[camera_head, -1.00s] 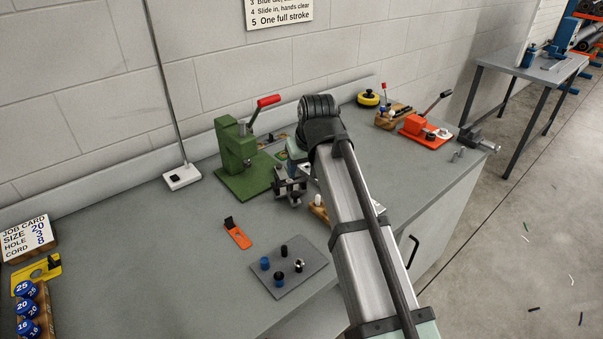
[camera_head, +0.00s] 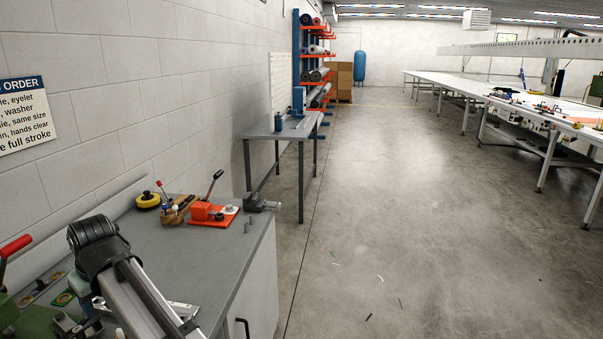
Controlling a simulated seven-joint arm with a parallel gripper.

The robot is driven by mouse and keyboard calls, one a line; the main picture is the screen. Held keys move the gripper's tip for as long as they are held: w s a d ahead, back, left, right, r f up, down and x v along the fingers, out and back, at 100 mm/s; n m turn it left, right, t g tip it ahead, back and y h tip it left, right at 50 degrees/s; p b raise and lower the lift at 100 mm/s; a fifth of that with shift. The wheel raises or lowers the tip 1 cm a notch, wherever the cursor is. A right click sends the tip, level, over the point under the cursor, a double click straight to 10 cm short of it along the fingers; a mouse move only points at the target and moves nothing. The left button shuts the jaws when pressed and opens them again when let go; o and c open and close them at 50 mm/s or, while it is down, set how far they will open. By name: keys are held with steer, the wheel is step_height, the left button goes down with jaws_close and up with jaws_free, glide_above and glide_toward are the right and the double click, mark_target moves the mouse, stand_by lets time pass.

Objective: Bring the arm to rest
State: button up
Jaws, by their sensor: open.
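My arm (camera_head: 150,302) reaches up from the bottom edge over the left workbench, with its dark joint (camera_head: 95,243) highest in the picture. Below that joint, at the bottom left, my gripper (camera_head: 68,323) shows only in part, low over the bench beside a green press (camera_head: 18,316). The jaws are open, and I see nothing held in them. The picture's lower edge and the arm hide much of the area around the gripper.
The grey workbench (camera_head: 225,262) carries an orange lever tool (camera_head: 205,212), a wooden holder (camera_head: 177,212), a yellow roll (camera_head: 148,200) and a vise (camera_head: 262,203). A side table (camera_head: 265,130) stands beyond. Long white tables (camera_head: 500,100) line the right. The floor between (camera_head: 390,200) is mostly clear.

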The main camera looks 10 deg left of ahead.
steer(key=w+d+f+m+h, duration=0.15)
steer(key=w+d+f, duration=0.35)
steer(key=w+d, duration=0.5)
steer(key=w+d+f+m, duration=0.35)
steer(key=w+d, duration=0.25)
steer(key=w, duration=0.7)
steer(key=w+d+f+m+h, duration=0.2)
steer(key=w+d+f, duration=0.1)
steer(key=d+f, duration=1.55)
steer(key=s+d+f+m+g, duration=0.1)
steer(key=s+d+f, duration=0.4)
steer(key=d+f, duration=0.25)
steer(key=s+d+f+m+g+h, duration=0.1)
steer(key=s+d+f+g, duration=0.1)
steer(key=s+d+f, duration=0.55)
steer(key=s+d+f+m+g, duration=0.1)
steer(key=s+d+f, duration=0.2)
steer(key=d+f, duration=0.45)
steer(key=s+d+f+m+g, duration=0.1)
steer(key=s+d+f, duration=0.2)
steer(key=s, duration=0.6)
steer(key=s+d+f+m+g, duration=0.1)
steer(key=s+d+f, duration=0.3)
steer(key=s, duration=0.5)
steer(key=s+d+f+m+g, duration=0.1)
steer(key=s+d+f, duration=0.3)
steer(key=s, duration=0.6)
steer(key=shift+d+f+m+g, duration=0.15)
steer(key=shift+f+m+g, duration=0.2)
steer(key=shift+g, duration=0.35)
